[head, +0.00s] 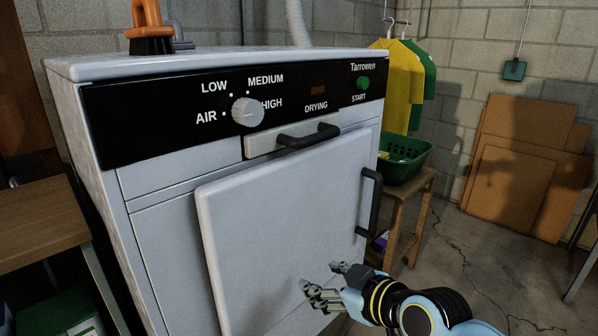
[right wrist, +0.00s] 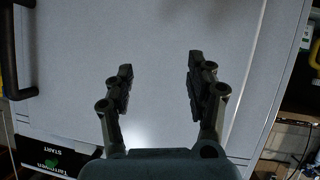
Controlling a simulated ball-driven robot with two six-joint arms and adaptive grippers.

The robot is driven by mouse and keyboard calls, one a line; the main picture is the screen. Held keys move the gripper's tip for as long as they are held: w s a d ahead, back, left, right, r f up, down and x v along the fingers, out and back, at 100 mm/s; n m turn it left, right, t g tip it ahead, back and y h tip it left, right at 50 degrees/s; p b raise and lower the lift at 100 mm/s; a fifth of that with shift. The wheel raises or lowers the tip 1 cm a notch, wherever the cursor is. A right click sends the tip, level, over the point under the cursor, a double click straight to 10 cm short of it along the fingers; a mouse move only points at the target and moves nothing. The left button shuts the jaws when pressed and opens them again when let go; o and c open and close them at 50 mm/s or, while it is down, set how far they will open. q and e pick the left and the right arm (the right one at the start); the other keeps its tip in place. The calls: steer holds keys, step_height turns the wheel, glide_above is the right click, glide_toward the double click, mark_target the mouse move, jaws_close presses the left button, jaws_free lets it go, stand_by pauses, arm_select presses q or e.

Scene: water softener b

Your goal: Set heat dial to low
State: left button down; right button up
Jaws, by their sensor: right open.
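The heat dial (head: 248,112) is a round pale knob on the black control panel (head: 150,130) of a white dryer (head: 160,220). The labels AIR, LOW, MEDIUM and HIGH stand around it. Which label its pointer faces is too small to tell. My right gripper (head: 322,282) is open and empty in front of the dryer door, well below and to the right of the dial. In the right wrist view its two fingers (right wrist: 158,90) are apart before the white door. My left gripper is not in view.
The dryer door (head: 280,220) has a dark handle (head: 371,200); another dark handle (head: 308,137) sits below the panel. A green START button (head: 363,83) is at the panel's right. A wooden stool (head: 408,215) with a green basket (head: 405,160) stands right; a brush (head: 149,30) rests on top.

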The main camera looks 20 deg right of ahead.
steer(key=w+a+r+n+t+y+p, duration=0.1)
steer(key=w+a+r+n+t+y, duration=0.15)
steer(key=r, duration=1.35)
steer(key=n+t+y+p, duration=0.1)
steer(key=t+p, duration=0.1)
glide_toward(254, 115)
steer(key=w, duration=0.2)
steer(key=x, duration=0.5)
steer(key=b+x, duration=0.1)
steer(key=x, duration=0.1)
steer(key=shift+a+r, duration=0.1)
steer(key=shift+a, duration=0.3)
steer(key=shift+w+a, duration=0.15)
steer(key=shift+w, duration=0.25)
steer(key=shift+c, duration=0.4)
steer(key=c, duration=0.6)
steer(key=m, duration=1.1)
steer(key=o, duration=0.9)
steer(key=shift+s, duration=0.1)
